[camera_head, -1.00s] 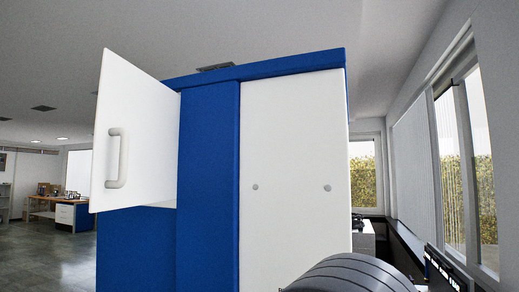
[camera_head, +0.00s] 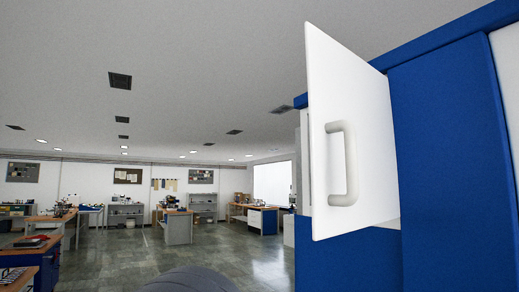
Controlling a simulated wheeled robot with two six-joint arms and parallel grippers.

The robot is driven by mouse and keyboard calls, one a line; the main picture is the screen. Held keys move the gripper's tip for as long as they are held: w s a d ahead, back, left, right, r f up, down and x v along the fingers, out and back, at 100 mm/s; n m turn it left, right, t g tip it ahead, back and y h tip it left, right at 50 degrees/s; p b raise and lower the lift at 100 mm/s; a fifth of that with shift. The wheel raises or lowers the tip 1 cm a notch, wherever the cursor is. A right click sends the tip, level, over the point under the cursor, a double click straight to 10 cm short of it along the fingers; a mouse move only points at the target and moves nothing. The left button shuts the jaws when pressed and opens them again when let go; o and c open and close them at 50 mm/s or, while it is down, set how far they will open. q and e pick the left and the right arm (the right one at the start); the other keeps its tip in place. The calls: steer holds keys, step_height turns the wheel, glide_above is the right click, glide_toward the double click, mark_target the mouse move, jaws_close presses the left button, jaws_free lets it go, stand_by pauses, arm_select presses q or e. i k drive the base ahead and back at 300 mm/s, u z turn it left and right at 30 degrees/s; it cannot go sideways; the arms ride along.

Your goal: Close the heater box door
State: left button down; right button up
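The heater box (camera_head: 445,150) is a tall blue cabinet at the right of the head view. Its white door (camera_head: 375,130) stands open, swung out toward me from the blue front. A pale grey C-shaped handle (camera_head: 350,165) is fixed on the door's visible face. The opening behind the door is mostly hidden. Neither of my grippers shows in this view. A dark rounded part that looks like my own arm shows at the bottom edge.
Open grey floor (camera_head: 225,262) lies left of the cabinet. Wooden-topped workbenches (camera_head: 175,225) and grey shelves (camera_head: 125,214) stand farther back. A blue workbench (camera_head: 42,265) is at the lower left.

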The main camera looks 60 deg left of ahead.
mark_target(355, 183)
steer(key=u, duration=1.05)
steer(key=i, duration=0.5)
steer(key=u, duration=0.15)
steer(key=k, duration=0.5)
steer(key=u, duration=0.2)
